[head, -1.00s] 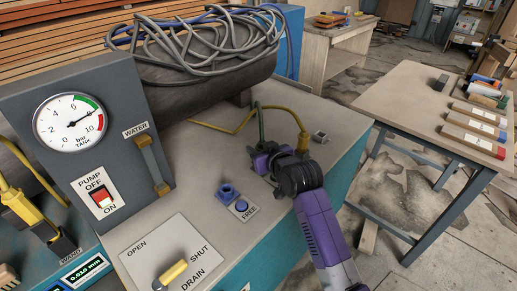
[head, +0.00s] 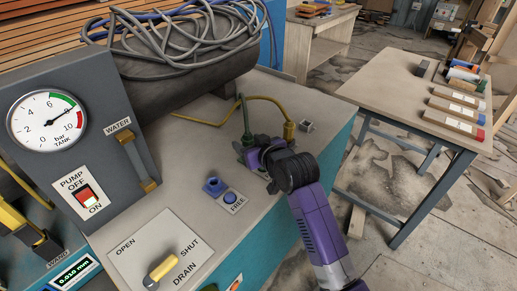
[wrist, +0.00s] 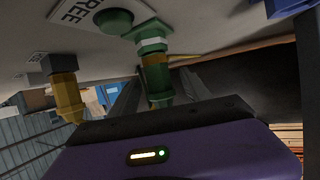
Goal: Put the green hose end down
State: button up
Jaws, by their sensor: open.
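The green hose end (head: 247,137) stands upright on the bench top, just behind my gripper (head: 250,148). In the wrist view, which is upside down, the green hose end (wrist: 160,98) has a brass-coloured section and lies between the two dark fingers of my gripper (wrist: 156,100). My gripper is open around it. The hose end lines up with a green fitting (wrist: 151,30) with a white band on the bench; I cannot tell how firmly they are joined. The green hose runs up and behind, partly hidden.
A yellow hose end (head: 289,130) stands close to the right of my gripper. A blue socket (head: 214,186) with a FREE label is in front. The gauge panel (head: 75,130) is at left. A table (head: 400,95) with boxes stands at right, across open floor.

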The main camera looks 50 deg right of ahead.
jog(key=v, duration=0.9)
jog(key=shift+n+y, duration=0.3)
jog(key=shift+y, duration=0.1)
jog(key=s+a+f, duration=0.1)
jog(key=a+f, duration=0.1)
jog(key=s+a+f, duration=0.2)
jog(key=a, duration=0.1)
jog(key=s+a+f, duration=0.2)
jog(key=shift+a, duration=0.15)
jog(key=s+a+f+n+t+y, duration=0.1)
jog(key=s+a+f, duration=0.2)
jog(key=s+a, duration=0.5)
jog(key=s+a+r+n+y, duration=0.1)
jog(key=s+a+r, duration=0.1)
jog(key=s, duration=0.6)
jog(key=s+a+r+n+t+y, duration=0.1)
jog(key=s+a+r+y, duration=0.1)
jog(key=s, duration=0.7)
jog(key=shift+a+n, duration=0.3)
jog(key=shift+a, duration=0.45)
jog(key=shift+s, duration=0.1)
